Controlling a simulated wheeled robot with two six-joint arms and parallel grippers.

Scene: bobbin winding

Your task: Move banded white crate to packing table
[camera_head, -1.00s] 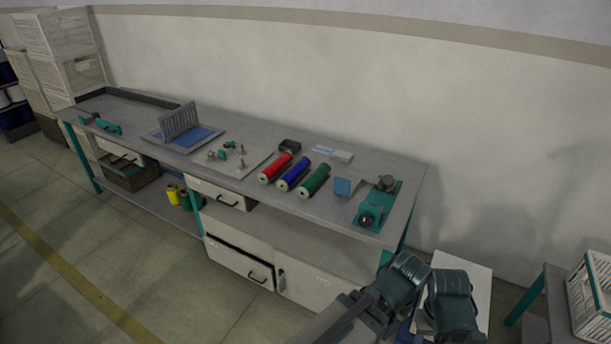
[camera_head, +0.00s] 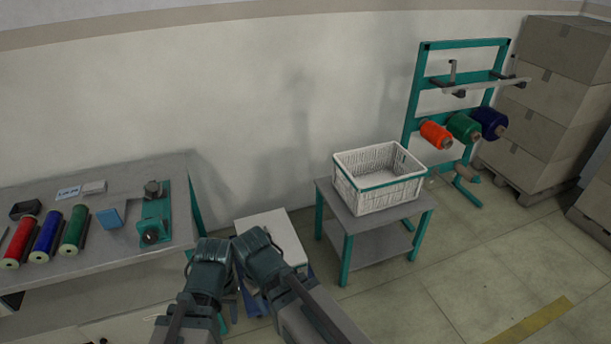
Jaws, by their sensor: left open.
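The banded white crate (camera_head: 378,180) is an open slatted basket with a teal band. It stands upright on a small grey side table (camera_head: 332,192) with teal legs, right of centre, and looks empty. My two arms come in at the bottom, left of the crate and apart from it. My left gripper (camera_head: 232,300) is open, low and partly hidden among the arm links. My right gripper is hidden behind its own arm. I cannot tell a packing table in this view.
A workbench (camera_head: 100,262) with red, blue and green spools stands left. A white-topped box (camera_head: 278,232) is between bench and side table. A teal rack (camera_head: 413,95) with thread cones and stacked cartons (camera_head: 555,90) stand right. Floor at lower right is clear.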

